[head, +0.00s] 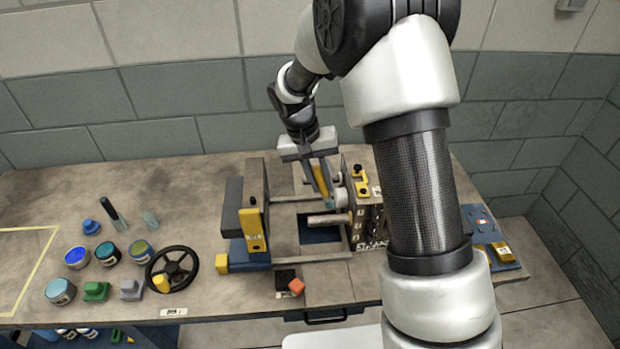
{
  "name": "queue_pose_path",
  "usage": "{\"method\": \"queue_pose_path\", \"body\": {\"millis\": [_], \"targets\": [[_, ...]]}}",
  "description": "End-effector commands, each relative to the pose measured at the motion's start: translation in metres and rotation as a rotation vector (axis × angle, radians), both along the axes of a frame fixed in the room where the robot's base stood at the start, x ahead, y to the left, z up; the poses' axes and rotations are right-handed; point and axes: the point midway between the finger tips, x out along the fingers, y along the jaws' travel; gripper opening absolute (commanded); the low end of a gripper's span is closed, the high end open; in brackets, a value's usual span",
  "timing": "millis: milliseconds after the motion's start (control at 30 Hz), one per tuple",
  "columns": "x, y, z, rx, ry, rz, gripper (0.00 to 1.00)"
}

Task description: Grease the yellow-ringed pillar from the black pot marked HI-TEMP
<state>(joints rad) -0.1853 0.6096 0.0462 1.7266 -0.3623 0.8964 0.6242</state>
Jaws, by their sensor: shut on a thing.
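My gripper (318,172) is above the open mould, between its two halves. It is shut on a yellow-handled tool (321,181), which points down and has a pale teal tip by the right mould half. A pale pillar (328,219) sticks out to the left from the right half (366,222). No yellow ring can be made out on any pillar, and the arm hides part of that half. Several pots stand on the left: a blue one (77,258), a teal one (107,254), an olive-topped one (138,251) and a light blue one (60,291). Their labels are too small to read.
The left mould half (257,210) carries a yellow block. A black handwheel (172,269), a green block (96,291) and a grey block (131,290) lie near the pots. An orange piece (296,287) sits near the front edge. The back left of the bench (50,195) is clear.

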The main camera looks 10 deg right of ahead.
Motion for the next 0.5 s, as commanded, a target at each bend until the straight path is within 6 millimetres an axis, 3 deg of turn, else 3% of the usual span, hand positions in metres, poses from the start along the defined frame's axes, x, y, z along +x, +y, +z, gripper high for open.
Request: {"method": "queue_pose_path", "body": {"millis": [400, 500], "targets": [[0.0, -0.048, -0.031, 0.0, 0.001, -0.002, 0.0], [0.001, -0.033, -0.023, 0.001, -0.002, 0.006, 0.0]]}}
